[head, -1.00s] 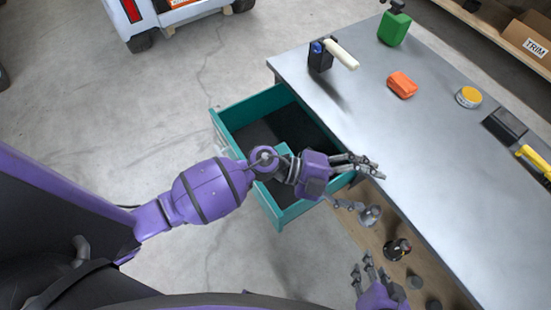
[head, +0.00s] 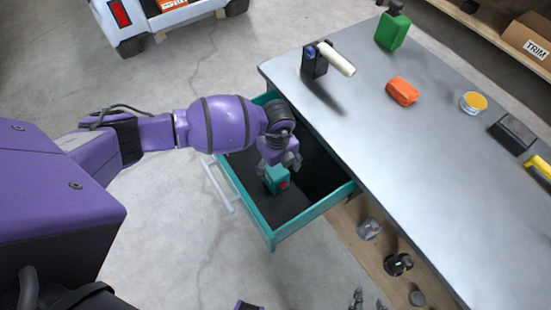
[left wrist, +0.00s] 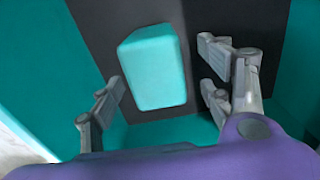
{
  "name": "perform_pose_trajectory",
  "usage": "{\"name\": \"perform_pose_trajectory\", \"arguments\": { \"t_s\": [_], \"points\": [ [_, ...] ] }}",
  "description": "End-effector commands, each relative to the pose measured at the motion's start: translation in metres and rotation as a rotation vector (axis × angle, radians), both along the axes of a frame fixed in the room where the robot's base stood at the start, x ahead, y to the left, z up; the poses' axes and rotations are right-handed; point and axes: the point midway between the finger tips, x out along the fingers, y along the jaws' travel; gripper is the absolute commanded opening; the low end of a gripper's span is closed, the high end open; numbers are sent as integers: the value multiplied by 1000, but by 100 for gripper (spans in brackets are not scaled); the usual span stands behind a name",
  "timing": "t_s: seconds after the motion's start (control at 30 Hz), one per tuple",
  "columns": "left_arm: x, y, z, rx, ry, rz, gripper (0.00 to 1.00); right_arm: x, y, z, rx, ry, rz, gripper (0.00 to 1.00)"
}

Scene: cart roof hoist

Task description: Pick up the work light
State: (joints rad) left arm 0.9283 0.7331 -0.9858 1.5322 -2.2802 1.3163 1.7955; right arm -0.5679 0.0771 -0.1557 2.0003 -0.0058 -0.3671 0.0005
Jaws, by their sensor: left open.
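A small teal block with a red spot (head: 277,179), which I take to be the work light, lies in the open teal drawer. It shows as a plain rounded teal box in the left wrist view (left wrist: 155,68). My left gripper (head: 279,166) is open, just above and behind the block in the head view. In the left wrist view its fingers (left wrist: 163,82) stand on both sides of the box, with gaps visible. Whether a finger touches it I cannot tell. My right gripper (head: 368,299) shows only its spread fingertips at the bottom edge.
The drawer (head: 310,212) has a dark floor and raised walls close around the left gripper. The grey bench (head: 385,160) beside it holds a black holder with a cream tube (head: 335,60), an orange case (head: 402,91), a green can (head: 392,30) and a yellow-topped tin (head: 473,102).

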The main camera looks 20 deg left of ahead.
Motion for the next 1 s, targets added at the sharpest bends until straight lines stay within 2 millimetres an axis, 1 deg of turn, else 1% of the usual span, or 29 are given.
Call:
{"name": "perform_pose_trajectory", "arguments": {
  "t_s": [0.17,0.3,0.37,0.47,0.67,0.77,1.0],
  "points": [
    [0,4,-23,1,2,0,72,-1,0,-2,0,3,0,40],
    [-1,6,-45,-2,3,-2,72,-2,0,-6,0,7,1,40],
    [-1,6,-52,-2,3,-2,72,-3,0,-7,0,8,1,40],
    [-1,6,-57,-2,1,-2,72,-3,0,-8,0,9,1,40],
    [0,6,-57,-3,0,-3,72,-2,0,-7,0,7,1,40],
    [0,6,-57,-2,1,-3,61,-2,0,-7,0,7,1,40],
    [-1,6,-57,-3,1,-2,30,-2,0,-7,1,7,0,40]
  ]
}}
